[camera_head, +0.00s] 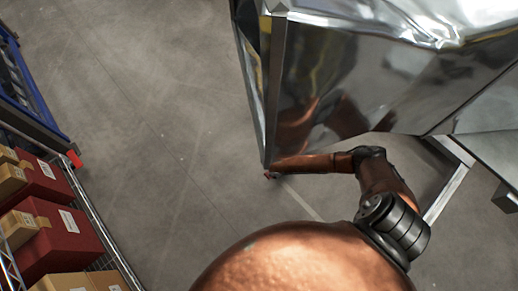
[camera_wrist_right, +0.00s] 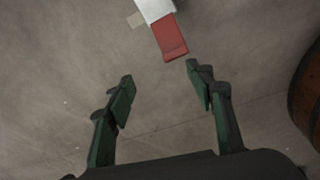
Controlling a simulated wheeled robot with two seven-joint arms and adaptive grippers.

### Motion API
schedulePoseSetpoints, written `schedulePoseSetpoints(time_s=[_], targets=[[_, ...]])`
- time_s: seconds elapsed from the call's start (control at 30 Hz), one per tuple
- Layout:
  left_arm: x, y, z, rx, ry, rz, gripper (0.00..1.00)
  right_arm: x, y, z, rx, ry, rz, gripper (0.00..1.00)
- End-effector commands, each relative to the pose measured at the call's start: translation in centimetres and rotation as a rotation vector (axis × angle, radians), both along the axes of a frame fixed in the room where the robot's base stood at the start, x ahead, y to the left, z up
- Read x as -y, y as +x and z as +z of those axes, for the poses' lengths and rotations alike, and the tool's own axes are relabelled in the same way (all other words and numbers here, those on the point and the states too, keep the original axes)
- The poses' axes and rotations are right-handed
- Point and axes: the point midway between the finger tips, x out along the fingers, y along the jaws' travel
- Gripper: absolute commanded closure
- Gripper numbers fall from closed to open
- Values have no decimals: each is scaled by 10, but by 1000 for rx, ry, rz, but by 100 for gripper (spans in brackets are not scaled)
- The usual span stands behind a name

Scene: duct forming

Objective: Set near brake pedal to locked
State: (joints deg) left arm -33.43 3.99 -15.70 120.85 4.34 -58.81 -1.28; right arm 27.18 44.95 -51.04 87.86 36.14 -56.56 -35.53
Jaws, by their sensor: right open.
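In the right wrist view a red brake pedal (camera_wrist_right: 170,40) sticks out from a pale grey metal part (camera_wrist_right: 154,9) at the top. My right gripper (camera_wrist_right: 160,84) is open and empty, its two green-padded fingers apart. The pedal lies just beyond the fingertips, nearer the right finger, and I see no contact. In the head view my copper-coloured arm reaches down beside the lower corner of a shiny metal duct cart (camera_head: 335,75). A small red bit of the pedal (camera_head: 268,176) shows at that corner; the right gripper is hidden there. My left gripper is not in view.
A shelf rack (camera_head: 105,220) with red bins (camera_head: 50,235) and cardboard boxes (camera_head: 20,228) stands at the left. A blue frame (camera_head: 25,95) is above it. Grey concrete floor (camera_head: 160,100) between rack and cart is clear. A metal leg (camera_head: 445,195) stands at the right.

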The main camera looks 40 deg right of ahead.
Motion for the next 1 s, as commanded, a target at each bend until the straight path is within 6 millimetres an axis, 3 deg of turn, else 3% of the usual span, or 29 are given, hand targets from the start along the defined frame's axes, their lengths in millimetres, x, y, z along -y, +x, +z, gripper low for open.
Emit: schedulePoseSetpoints(time_s=[0.03,0.3,0.43,0.83,1.0], targets=[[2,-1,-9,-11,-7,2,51,-2,-4,-23,-34,-13,52,51],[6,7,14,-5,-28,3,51,-6,-14,-34,-116,-54,214,51],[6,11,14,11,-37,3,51,-7,-15,-36,-124,-56,229,51],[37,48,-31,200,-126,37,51,-7,-16,-87,-126,-56,227,51],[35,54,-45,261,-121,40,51,-7,-15,-101,-123,-56,226,51]])
